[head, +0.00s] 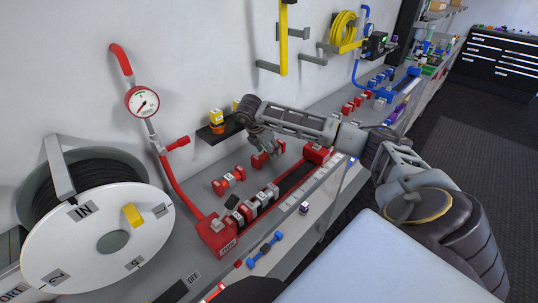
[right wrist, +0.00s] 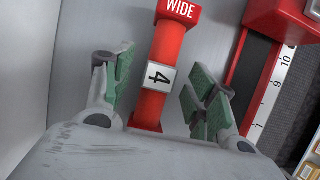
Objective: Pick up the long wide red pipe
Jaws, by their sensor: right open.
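A red pipe with a "WIDE" end block and a white band marked 4 lies on the bench. It shows in the right wrist view (right wrist: 171,42) and in the head view (head: 268,154). My right gripper (right wrist: 158,80) is open, with one green-padded finger on each side of this pipe. No finger visibly touches it. In the head view my right gripper (head: 262,136) is over the bench near the wall, just above the pipe. The pipe's near end is partly hidden by the gripper body in the wrist view. My left gripper is not in view.
Another red pipe (head: 228,181) lies closer, to the left. A red-ended measuring rail (head: 217,236) holding small numbered pieces runs along the bench to the right of the pipe. A small black shelf (head: 220,132) is on the wall. A hose reel (head: 95,238) stands left.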

